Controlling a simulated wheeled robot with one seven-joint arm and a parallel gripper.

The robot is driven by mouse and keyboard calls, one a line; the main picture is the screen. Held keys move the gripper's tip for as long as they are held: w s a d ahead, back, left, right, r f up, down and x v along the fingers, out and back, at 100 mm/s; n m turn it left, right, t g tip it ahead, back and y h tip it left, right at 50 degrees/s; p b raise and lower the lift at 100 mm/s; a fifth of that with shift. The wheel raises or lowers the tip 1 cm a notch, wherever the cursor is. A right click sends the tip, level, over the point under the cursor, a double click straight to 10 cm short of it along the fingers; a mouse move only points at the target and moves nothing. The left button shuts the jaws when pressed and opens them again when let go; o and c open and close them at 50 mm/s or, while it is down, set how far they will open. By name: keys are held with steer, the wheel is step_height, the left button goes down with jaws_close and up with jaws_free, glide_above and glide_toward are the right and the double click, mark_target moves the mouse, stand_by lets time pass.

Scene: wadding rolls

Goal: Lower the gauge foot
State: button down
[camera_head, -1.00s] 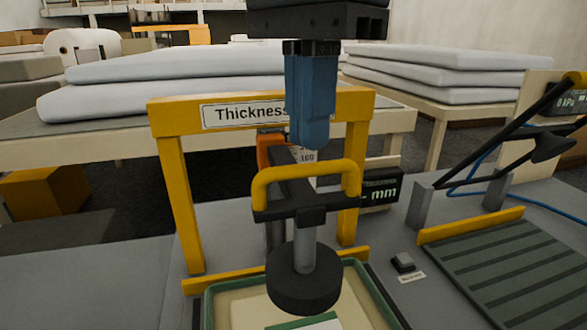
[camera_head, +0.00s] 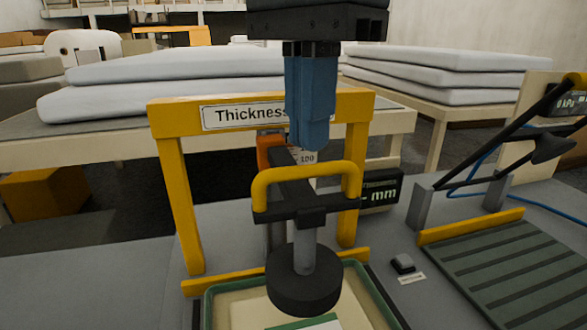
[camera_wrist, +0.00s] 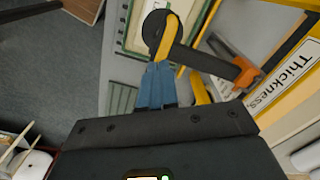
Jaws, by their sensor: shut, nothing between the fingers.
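The gauge foot (camera_head: 303,283) is a thick dark disc on a grey rod, hanging under a dark crossbar with a yellow handle (camera_head: 305,172). It stands over a green-rimmed tray (camera_head: 208,305) with a cream inside. The foot also shows in the wrist view (camera_wrist: 155,27), beside the yellow handle (camera_wrist: 167,40). My gripper (camera_head: 311,148) has blue fingers, pointing down, shut and empty, just above the handle in the picture. In the wrist view the blue fingertips (camera_wrist: 158,66) lie close to the handle's end; I cannot tell whether they touch.
A yellow frame with a "Thickness" sign (camera_head: 240,116) stands behind the foot. An orange lever part (camera_head: 270,145) and an mm display (camera_head: 381,190) are close by.

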stand_by(0.6)
steer(key=shift+f+b, duration=1.2)
steer(key=shift+f, duration=0.5)
steer(key=shift+r+p, duration=2.45)
steer(key=shift+r, duration=1.15)
steer(key=shift+f, duration=0.1)
